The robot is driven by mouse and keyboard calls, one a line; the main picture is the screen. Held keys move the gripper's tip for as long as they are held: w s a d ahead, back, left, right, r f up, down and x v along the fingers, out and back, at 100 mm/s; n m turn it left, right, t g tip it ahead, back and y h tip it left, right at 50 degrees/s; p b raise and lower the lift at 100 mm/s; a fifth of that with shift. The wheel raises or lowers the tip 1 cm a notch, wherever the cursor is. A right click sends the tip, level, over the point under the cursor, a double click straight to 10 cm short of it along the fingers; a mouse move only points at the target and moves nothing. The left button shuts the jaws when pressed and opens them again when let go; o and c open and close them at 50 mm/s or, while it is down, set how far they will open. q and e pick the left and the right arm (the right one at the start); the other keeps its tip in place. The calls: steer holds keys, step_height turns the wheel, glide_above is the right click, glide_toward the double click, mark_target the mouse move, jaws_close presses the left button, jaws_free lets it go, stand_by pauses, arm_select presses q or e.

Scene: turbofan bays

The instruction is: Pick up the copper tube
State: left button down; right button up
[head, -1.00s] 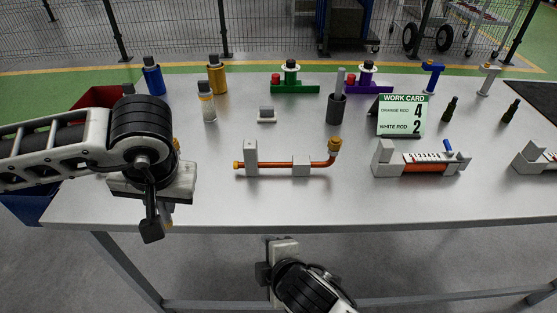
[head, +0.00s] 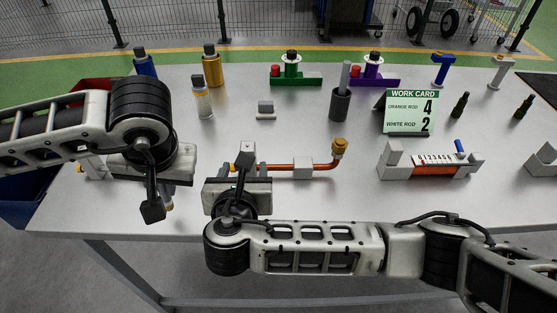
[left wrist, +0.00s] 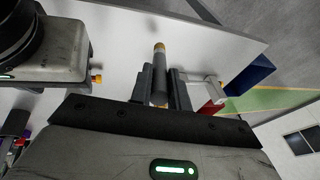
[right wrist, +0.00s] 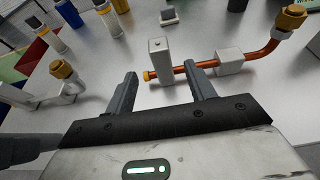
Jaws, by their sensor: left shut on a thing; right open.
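The copper tube (head: 322,166) lies across two grey support blocks (head: 303,168) near the table's front. Its right end bends up to a brass fitting (head: 339,146). In the right wrist view the tube (right wrist: 207,64) shows its brass left end by the taller block (right wrist: 159,62). My right gripper (right wrist: 162,84) is open and empty, its fingers just short of the tube's left end. My left gripper (left wrist: 160,88), off to the left, is shut on a grey cylinder (left wrist: 159,72) with an orange-yellow end. The arm largely hides this cylinder in the head view.
A grey fixture with a brass nut (right wrist: 62,69) stands to the left. A gauge-like fixture (head: 432,162) and the work card (head: 408,110) stand to the right. Bottles, a dark cup (head: 340,105) and coloured stands line the back. Red and blue bins sit at the left edge.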

mark_target(248, 151)
steer(key=x, duration=0.4)
steer(key=shift+x, duration=1.2)
arm_select(q)
steer(key=shift+f+b, duration=0.8)
steer(key=shift+f, duration=0.05)
arm_select(e)
steer(key=shift+w+f, duration=0.4)
steer(key=shift+w, duration=0.1)
arm_select(q)
steer(key=shift+f+b, duration=0.45)
arm_select(e)
steer(key=shift+w, duration=0.6)
arm_select(q)
steer(key=shift+r, duration=0.1)
arm_select(e)
steer(key=shift+r, duration=0.1)
steer(key=shift+c, duration=0.3)
jaws_close()
